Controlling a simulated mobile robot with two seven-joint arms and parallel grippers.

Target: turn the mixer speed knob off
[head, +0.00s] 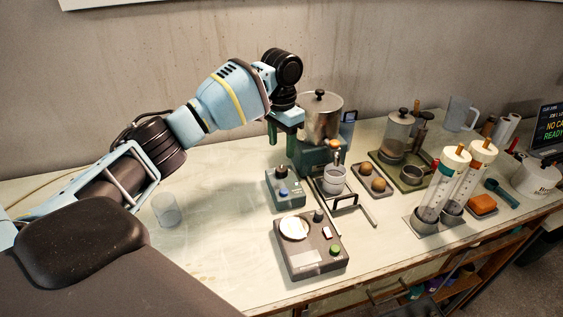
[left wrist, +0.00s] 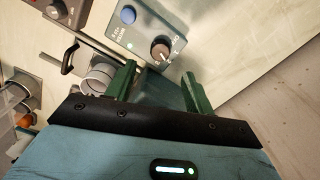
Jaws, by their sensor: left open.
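The mixer control box (head: 287,196) is a small grey-teal unit on the bench in the head view. Its dark speed knob (head: 282,170) is at the back and a blue button (head: 283,192) is nearer the front. In the left wrist view the brown knob (left wrist: 160,49) and blue button (left wrist: 128,14) show clearly on the box. I cannot read the knob's setting. My left gripper (head: 281,139) is open and empty, with green fingers pointing down above the back of the box. In the wrist view the knob lies just beyond my open fingers (left wrist: 159,86), apart from them. My right gripper is not in view.
A steel pot (head: 320,119) on a green stand is right of my gripper. A grey cup (head: 334,180) sits on a wire frame beside the box. A scale-like unit (head: 312,249) stands in front. A clear cup (head: 166,210) is at the left, with bare bench between.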

